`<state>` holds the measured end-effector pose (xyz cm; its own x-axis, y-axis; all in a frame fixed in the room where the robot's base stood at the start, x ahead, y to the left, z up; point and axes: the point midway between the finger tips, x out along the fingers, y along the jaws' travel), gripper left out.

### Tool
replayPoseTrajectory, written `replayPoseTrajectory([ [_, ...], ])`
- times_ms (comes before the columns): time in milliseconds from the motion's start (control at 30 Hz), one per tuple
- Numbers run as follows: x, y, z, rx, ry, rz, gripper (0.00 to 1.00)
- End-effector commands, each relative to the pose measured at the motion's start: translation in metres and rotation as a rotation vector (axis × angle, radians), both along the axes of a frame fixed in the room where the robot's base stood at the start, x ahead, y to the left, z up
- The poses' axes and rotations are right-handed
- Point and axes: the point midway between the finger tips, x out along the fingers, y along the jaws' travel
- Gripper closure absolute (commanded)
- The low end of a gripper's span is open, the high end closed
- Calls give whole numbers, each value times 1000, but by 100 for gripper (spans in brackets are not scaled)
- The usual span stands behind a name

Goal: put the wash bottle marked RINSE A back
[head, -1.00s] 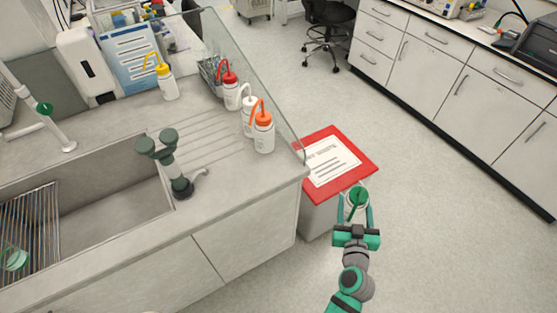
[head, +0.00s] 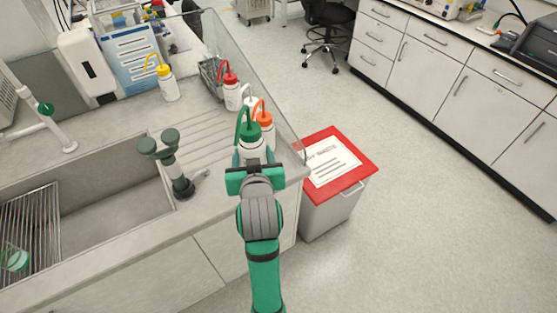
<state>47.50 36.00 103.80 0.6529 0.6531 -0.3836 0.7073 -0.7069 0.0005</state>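A white wash bottle with a green cap and green spout (head: 251,146) is between the fingers of my gripper (head: 252,160), which is shut on it. It is upright over the counter's right end, in front of the orange-capped bottle (head: 265,121). I cannot tell whether its base touches the counter, since my gripper hides it. No RINSE A mark is readable on any bottle. Red-capped (head: 232,92) and yellow-capped (head: 168,84) wash bottles stand farther back. A white-capped bottle (head: 249,103) is partly hidden behind the green spout.
A clear screen (head: 246,62) runs along the counter's right edge, close beside the bottles. A sink (head: 105,205) with a dark green tap fixture (head: 177,174) lies to the left. A red-lidded waste bin (head: 362,166) stands on the floor at right. The ridged drainboard (head: 200,135) is clear.

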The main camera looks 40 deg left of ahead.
Motion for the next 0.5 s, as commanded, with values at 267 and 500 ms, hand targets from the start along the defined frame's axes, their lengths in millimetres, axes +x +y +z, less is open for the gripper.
replayPoseTrajectory([
  [267, 57, 4, -25, 0, 1, -4, 55],
  [500, 99, 9, -59, -1, 3, -2, 55],
])
